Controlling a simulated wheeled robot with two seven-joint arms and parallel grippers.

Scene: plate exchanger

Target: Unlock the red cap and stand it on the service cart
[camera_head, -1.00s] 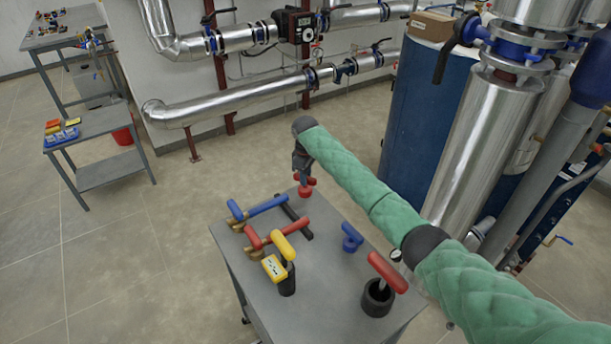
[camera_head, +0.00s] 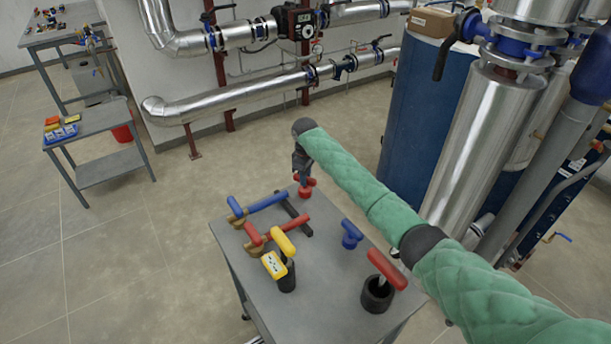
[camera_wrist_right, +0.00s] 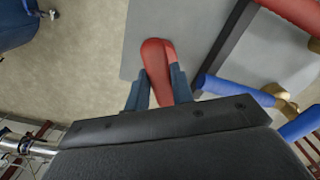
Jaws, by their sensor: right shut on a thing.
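The red cap (camera_head: 305,193) is at the far corner of the grey service cart (camera_head: 325,292). Its base looks at or just above the cart top; I cannot tell for certain whether it touches. My right gripper (camera_head: 303,176) comes down from above and is shut on the cap's red handle. In the right wrist view the red cap (camera_wrist_right: 158,72) sits between the two blue-grey fingers (camera_wrist_right: 158,90), over the grey cart top near its edge. My left gripper is not in view.
The cart carries a blue-handled valve (camera_head: 266,203), a red-handled valve (camera_head: 290,228), a blue cap (camera_head: 351,235), a yellow-handled tool (camera_head: 284,242) and a red-handled tool (camera_head: 386,269) in black holders. Pipes and a blue tank (camera_head: 428,110) stand behind. The cart's front middle is clear.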

